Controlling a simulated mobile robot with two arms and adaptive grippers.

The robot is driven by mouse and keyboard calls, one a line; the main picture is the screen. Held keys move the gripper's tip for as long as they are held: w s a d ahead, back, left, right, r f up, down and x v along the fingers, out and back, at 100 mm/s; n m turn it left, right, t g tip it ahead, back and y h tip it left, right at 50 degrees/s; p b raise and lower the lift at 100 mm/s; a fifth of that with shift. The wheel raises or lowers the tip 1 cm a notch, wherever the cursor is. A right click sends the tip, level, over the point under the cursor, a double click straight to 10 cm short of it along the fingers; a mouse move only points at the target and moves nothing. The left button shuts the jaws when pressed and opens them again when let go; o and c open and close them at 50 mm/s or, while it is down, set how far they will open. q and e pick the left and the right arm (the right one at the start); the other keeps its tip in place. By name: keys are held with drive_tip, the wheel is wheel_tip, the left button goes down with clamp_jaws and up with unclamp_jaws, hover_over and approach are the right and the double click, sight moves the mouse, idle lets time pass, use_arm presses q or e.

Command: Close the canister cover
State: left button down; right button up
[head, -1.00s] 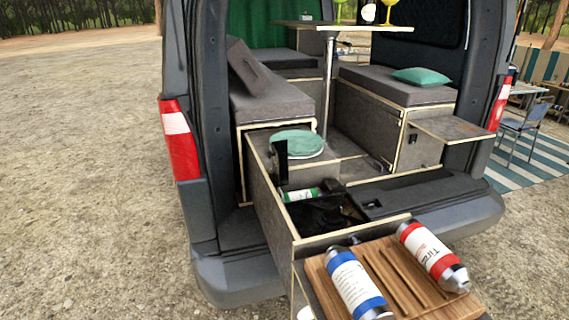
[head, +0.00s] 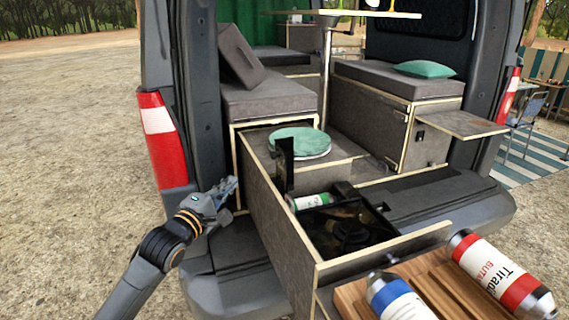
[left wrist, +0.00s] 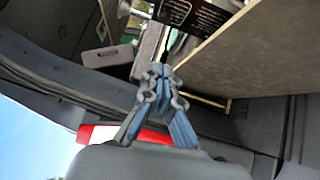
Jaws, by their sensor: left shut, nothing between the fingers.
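The canister cover (head: 286,160) looks like the dark upright flap at the left side of the black stove (head: 350,228) in the pull-out drawer. It stands open. A green and white canister (head: 310,202) lies beside its foot, in the stove's left part. My left gripper (head: 229,188) is shut and empty, outside the drawer's left wall, to the left of the cover and apart from it. In the left wrist view the shut fingers (left wrist: 160,74) point toward the drawer, with a black slotted part (left wrist: 195,14) beyond. My right gripper is not in view.
The drawer's wooden left wall (head: 262,195) stands between my left gripper and the stove. A round green-topped item (head: 300,141) sits behind the cover. A red-banded canister (head: 500,272) and a blue-banded canister (head: 398,298) lie on the wooden board (head: 436,290) in front.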

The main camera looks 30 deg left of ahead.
sight(286, 175)
use_arm(q)
drive_tip(key=w+d+r+b, duration=0.1)
drive_tip(key=w+b, duration=0.3)
drive_tip(key=w, duration=0.8)
drive_tip(key=shift+w+d, duration=0.35)
drive_tip(key=shift+d, duration=0.1)
